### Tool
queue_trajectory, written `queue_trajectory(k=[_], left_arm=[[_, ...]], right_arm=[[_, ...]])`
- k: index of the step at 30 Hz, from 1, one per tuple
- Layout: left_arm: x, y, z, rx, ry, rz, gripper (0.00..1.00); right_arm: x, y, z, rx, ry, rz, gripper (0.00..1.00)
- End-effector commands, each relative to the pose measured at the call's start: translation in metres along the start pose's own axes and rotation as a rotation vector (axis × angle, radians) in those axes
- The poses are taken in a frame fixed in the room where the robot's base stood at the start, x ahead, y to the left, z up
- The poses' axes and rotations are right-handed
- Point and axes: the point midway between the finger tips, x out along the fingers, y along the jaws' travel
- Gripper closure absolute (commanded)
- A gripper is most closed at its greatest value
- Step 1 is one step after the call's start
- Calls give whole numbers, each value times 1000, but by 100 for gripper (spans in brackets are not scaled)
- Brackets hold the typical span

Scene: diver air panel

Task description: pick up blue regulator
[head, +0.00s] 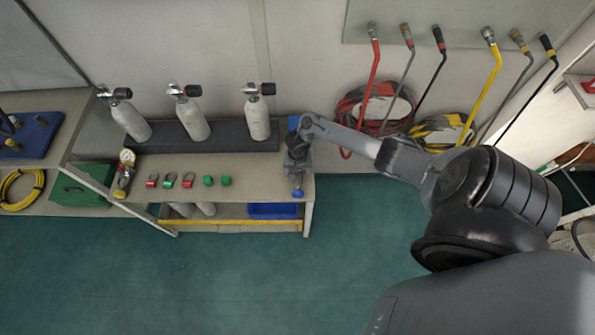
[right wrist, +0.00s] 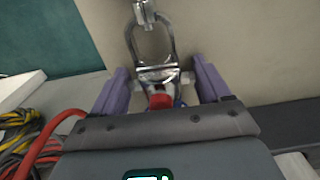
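The blue regulator shows in the head view as a blue knob (head: 297,193) at the right end of the bench, with its metal part mostly hidden under my right gripper (head: 297,165). In the right wrist view a silver metal yoke (right wrist: 150,45), with red and blue parts at its near end, lies between the two fingers of my right gripper (right wrist: 162,88). The fingers are apart, one on each side of it. Contact with the metal is not clear. My left gripper is not in view.
Several small red and green fittings (head: 188,181) and a gauge (head: 127,157) sit on the bench to the left. Grey cylinders (head: 258,118) stand in a dark rack behind. Coiled red hose (head: 345,110) hangs to the right. Open green floor (head: 270,280) lies in front.

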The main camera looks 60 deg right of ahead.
Motion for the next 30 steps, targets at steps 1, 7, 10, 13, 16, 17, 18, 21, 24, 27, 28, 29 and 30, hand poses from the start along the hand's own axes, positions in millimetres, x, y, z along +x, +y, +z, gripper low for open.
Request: queue_trajectory(k=[1,7,10,13,16,17,18,21,24,27,28,29,30], left_arm=[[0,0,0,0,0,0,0],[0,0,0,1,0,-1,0],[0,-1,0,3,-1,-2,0],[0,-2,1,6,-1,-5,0],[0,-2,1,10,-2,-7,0],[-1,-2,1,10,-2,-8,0],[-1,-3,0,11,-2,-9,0],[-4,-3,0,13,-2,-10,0],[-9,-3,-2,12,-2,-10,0],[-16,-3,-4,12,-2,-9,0],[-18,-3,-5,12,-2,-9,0],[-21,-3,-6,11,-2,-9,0],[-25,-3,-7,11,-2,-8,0]], right_arm=[[0,0,0,0,0,0,43],[0,0,0,0,-1,0,74],[0,0,0,0,1,-1,81],[0,0,0,0,1,-1,81],[-1,0,0,0,0,-1,81],[-2,0,0,0,0,-1,81],[-3,0,0,0,0,-1,81],[-8,-1,0,0,1,-2,81],[-16,-1,-1,1,1,-2,81],[-26,-1,-1,1,1,-2,81],[-31,-1,-1,1,1,-3,81],[-36,-1,-1,0,1,-3,81],[-42,-1,-1,0,1,-4,81]])
